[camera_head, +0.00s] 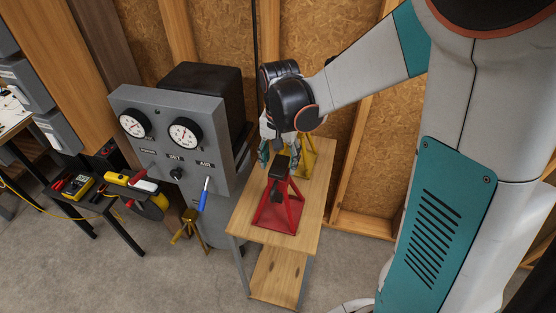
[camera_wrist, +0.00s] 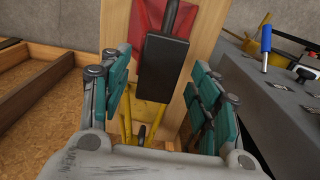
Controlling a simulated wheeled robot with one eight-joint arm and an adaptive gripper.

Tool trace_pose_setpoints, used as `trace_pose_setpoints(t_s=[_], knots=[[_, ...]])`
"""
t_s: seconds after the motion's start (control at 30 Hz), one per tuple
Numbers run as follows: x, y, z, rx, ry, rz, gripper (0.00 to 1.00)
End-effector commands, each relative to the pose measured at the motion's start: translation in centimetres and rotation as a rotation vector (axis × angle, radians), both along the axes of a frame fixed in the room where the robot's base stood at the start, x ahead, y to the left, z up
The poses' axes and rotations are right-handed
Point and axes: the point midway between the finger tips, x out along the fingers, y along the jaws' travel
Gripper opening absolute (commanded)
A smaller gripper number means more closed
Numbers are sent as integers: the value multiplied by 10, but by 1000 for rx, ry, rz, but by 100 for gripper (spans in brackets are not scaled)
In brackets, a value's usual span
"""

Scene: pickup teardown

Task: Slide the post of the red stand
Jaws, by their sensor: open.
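The red stand (camera_head: 290,208) stands upright on a small wooden table, its splayed legs toward the table's near end. Its black post (camera_head: 280,168) rises from the top and ends in a dark block. My gripper (camera_head: 275,152) is just behind and above the post, pointing down. In the wrist view the gripper (camera_wrist: 160,72) is open, with teal-padded fingers to either side. The post's dark block (camera_wrist: 165,66) appears between and beyond the fingers, with no clear contact. Part of the red stand (camera_wrist: 148,18) shows behind it.
A yellow stand (camera_head: 308,156) is close behind the red one on the wooden table (camera_head: 312,205); it also shows low between the fingers (camera_wrist: 148,112). A grey gauge panel (camera_head: 165,140) with a blue-handled tool (camera_head: 204,194) stands close on the left. Floor is open in front.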

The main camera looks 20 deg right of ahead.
Motion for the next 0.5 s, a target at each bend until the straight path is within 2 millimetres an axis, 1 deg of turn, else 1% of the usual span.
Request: trace_pose_setpoints(t_s=[0.1,0.33,0.37,0.4,0.47,0.5], knots=[[0,0,-4,0,0,0,57],[0,0,-3,0,0,0,57],[0,0,-3,0,0,0,50],[0,0,-3,0,0,0,41],[0,0,-3,0,0,0,27],[0,0,-3,0,0,0,18]])
